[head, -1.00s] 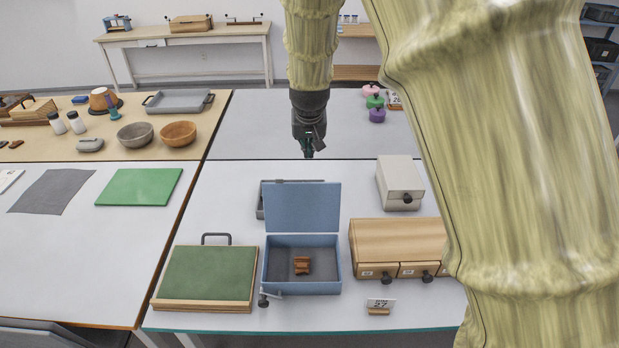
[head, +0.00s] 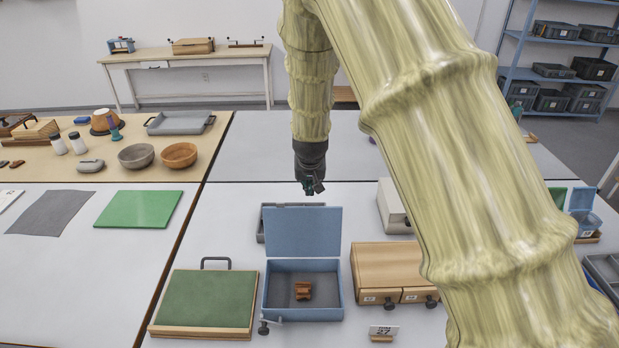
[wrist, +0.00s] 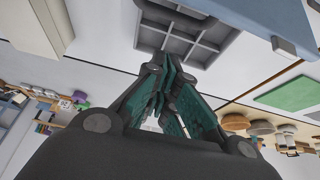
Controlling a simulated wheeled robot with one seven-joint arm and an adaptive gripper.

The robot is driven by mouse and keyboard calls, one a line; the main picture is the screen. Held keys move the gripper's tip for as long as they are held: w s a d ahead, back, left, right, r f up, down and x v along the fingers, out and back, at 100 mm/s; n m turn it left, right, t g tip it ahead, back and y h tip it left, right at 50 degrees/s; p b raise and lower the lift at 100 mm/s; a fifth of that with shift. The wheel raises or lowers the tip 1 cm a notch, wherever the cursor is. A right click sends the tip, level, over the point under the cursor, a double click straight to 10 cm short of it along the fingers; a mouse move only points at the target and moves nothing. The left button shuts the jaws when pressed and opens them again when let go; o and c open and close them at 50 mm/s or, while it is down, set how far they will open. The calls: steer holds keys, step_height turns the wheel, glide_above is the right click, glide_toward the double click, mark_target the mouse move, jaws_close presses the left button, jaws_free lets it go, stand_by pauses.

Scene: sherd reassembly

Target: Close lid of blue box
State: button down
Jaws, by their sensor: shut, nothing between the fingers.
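The blue box (head: 304,314) stands on the white table with its lid (head: 302,232) raised upright at the back. A small brown sherd piece (head: 303,291) lies inside on the grey floor of the box. My gripper (head: 314,190) hangs above and behind the raised lid, apart from it. Its fingers (wrist: 168,85) are shut with nothing between them. In the wrist view part of a blue surface, likely the lid (wrist: 262,12), shows at the top right.
A grey compartment tray (wrist: 200,35) sits behind the lid. A green-topped board (head: 205,299) is left of the box; a wooden drawer unit (head: 388,268) and a pale box (head: 392,208) are to the right.

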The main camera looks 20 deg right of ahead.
steer(key=s+f+p, duration=0.2)
steer(key=f, duration=0.1)
steer(key=shift+s+a+p, duration=0.3)
steer(key=shift+s+a, duration=0.05)
steer(key=shift+a, duration=0.05)
